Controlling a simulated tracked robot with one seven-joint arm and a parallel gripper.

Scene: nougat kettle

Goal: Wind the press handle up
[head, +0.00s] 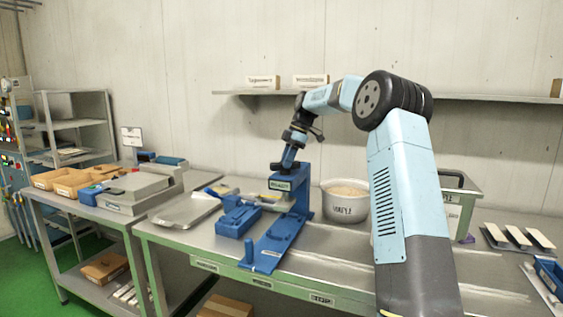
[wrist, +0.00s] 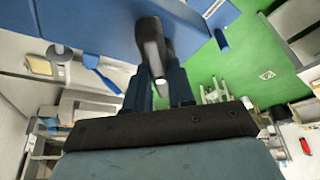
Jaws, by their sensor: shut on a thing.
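The blue press stands on the metal bench in the head view, with its upright column (head: 299,196) at the back and its long flat base (head: 276,243) reaching to the front edge. My gripper (head: 290,163) is at the top of the press, pointing down. In the wrist view my gripper (wrist: 160,88) has its two blue fingers shut on the dark press handle (wrist: 150,42). The handle's end shows between the fingers. The blue press body (wrist: 85,22) fills the upper part of that view. In the head view my gripper and wrist mostly hide the handle.
A white pot (head: 345,208) stands right of the press, close to my arm. A blue tray (head: 238,221) and a metal sheet (head: 186,211) lie to its left. A wall shelf (head: 450,99) runs behind my arm. Flat pieces lie at the bench's right end.

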